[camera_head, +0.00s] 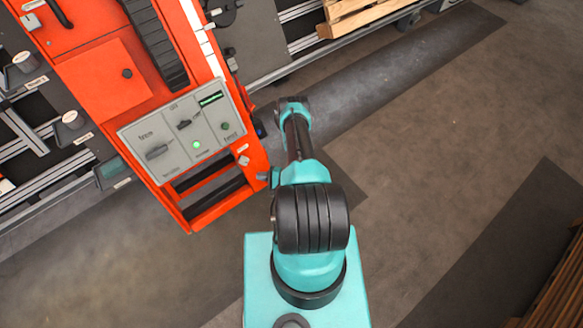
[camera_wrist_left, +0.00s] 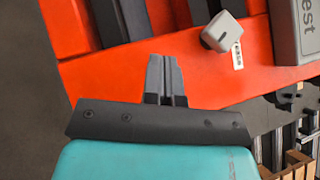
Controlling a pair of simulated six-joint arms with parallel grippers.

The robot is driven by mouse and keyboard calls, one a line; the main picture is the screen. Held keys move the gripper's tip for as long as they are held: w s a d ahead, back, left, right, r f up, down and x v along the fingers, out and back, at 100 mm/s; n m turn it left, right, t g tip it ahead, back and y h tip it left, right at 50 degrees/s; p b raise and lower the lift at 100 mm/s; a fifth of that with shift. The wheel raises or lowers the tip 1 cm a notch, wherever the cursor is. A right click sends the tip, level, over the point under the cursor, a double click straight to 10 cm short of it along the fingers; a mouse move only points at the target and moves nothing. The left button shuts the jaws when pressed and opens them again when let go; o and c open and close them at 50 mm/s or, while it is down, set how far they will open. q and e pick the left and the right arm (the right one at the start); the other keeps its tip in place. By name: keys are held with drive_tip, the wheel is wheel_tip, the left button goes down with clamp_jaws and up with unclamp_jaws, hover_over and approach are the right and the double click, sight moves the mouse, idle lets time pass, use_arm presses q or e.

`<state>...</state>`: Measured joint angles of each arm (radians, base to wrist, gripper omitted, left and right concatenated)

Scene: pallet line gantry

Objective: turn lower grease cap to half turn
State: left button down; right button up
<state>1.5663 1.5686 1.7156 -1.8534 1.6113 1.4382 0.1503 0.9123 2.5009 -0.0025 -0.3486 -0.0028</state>
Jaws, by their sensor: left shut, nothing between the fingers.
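A small grey cap (camera_wrist_left: 224,30) with a white label beside it sits on the orange frame in the left wrist view. In the head view a small pale cap and label (camera_head: 243,160) show on the frame just below the control panel. The label is too small to read, so I cannot tell for sure that this is the lower grease cap. My left gripper (camera_wrist_left: 163,75) is shut and empty in front of the orange frame, apart from the cap and to its lower left. In the head view the gripper is mostly hidden by my arm. My right gripper is not in view.
A grey control panel (camera_head: 185,132) with knobs and a lit green lamp is on the orange frame. More grey knobs (camera_head: 72,118) with labels stand at the left. A wooden pallet (camera_head: 355,14) lies at the top.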

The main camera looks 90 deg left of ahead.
use_arm(q)
drive_tip(key=w+d+f, duration=0.1)
drive_tip(key=w+d, duration=0.2)
drive_tip(key=w, duration=0.3)
drive_tip(key=shift+d+f, duration=0.15)
drive_tip(key=shift+d, duration=0.25)
